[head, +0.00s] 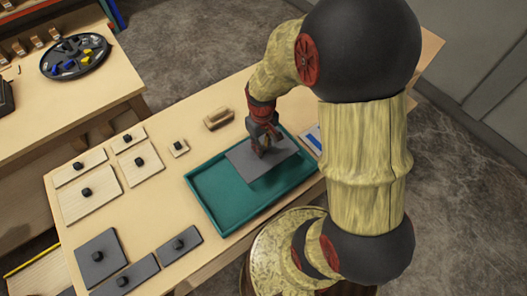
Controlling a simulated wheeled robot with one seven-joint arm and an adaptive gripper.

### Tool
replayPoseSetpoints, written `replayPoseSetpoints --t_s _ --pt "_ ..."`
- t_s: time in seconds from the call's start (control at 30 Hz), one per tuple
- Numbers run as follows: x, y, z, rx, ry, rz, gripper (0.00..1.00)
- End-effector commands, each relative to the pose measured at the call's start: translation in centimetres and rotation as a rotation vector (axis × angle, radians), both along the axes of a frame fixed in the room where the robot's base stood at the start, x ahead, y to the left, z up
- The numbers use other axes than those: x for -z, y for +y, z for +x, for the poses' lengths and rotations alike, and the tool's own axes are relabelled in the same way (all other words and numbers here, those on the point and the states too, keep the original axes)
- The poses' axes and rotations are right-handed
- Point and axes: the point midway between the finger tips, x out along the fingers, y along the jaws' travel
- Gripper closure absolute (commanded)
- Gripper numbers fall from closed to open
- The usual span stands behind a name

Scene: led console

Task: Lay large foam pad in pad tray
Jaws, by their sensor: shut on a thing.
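A flat dark grey pad (242,159), likely the large foam pad, is held at its middle by my gripper (262,149). The gripper is shut, seemingly on a knob that its fingers mostly hide. The pad is over the far right part of the teal tray (215,211), roughly level, with a dark shadow under it. It looks raised off the tray floor, but the exact gap is hard to tell. The rest of the tray floor is bare.
Several wooden boards with black knobs (90,195) lie left of the tray. Several grey pads with knobs (100,258) lie at the front left. A wooden block (218,118) lies behind the tray. A blue and white item (312,138) sits at its right.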

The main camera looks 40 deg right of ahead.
Motion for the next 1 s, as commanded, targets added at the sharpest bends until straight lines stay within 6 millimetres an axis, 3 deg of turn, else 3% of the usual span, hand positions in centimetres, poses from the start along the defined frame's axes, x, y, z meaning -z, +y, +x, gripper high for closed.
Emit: replayPoseSetpoints --t_s 0.1,0.37,0.6,1.0 --pt "1.7 -0.9 0.9 0.002 -0.001 0.0 1.0" --pt "2.9 -1.7 1.8 0.0 -0.002 -0.001 1.0" --pt "6.2 -1.9 2.0 0.0 0.0 0.0 1.0" --pt "6.6 -2.0 2.1 0.0 -0.003 -0.001 1.0"
